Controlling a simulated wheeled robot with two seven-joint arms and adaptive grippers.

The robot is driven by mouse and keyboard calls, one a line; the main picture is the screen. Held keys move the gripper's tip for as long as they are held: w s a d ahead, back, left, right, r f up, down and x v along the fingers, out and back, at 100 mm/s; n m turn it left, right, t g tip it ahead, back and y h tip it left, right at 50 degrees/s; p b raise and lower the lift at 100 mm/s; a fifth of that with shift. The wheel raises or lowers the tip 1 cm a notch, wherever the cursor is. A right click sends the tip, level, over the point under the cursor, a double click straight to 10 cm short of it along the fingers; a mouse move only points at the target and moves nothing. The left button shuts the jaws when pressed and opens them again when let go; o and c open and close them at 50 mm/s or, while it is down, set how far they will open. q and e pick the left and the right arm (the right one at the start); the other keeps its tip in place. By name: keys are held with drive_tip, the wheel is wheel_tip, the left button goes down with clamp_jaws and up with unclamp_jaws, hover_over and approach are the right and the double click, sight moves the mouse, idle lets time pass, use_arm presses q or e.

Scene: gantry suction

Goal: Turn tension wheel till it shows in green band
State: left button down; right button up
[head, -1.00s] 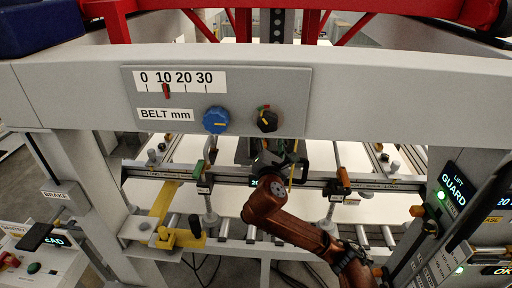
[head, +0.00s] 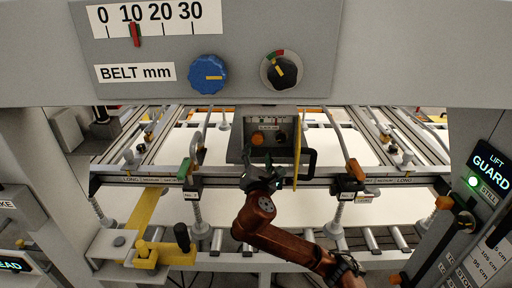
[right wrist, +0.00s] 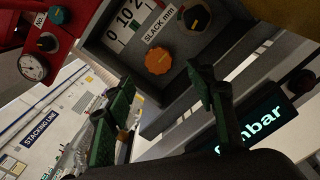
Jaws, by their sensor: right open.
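No wheel is labelled as tension. The orange wheel also shows small in the head view (head: 257,139). My right gripper (head: 268,180) is in front of and below this box. In the wrist view its green-padded fingers (right wrist: 162,78) are spread and empty, apart from the orange wheel. My left gripper is out of view.
A BELT mm panel (head: 239,20) above has a blue wheel (head: 207,74), a red pointer near 10, and a black knob (head: 281,70) with a red-green arc. A dark handle (head: 308,162) and yellow strip (head: 297,150) stand close right of the box. A rail (head: 400,180) crosses behind.

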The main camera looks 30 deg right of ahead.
sight(258, 140)
drive_tip(key=x, duration=0.6)
drive_tip(key=shift+w, duration=0.1)
drive_tip(key=shift+w+d, duration=0.15)
drive_tip(key=shift+w, duration=0.25)
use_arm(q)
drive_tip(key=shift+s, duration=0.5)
use_arm(e)
drive_tip(key=shift+c, duration=0.7)
drive_tip(key=c, duration=1)
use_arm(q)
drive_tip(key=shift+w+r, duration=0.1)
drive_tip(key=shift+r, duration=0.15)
use_arm(e)
drive_tip(key=shift+m, duration=0.3)
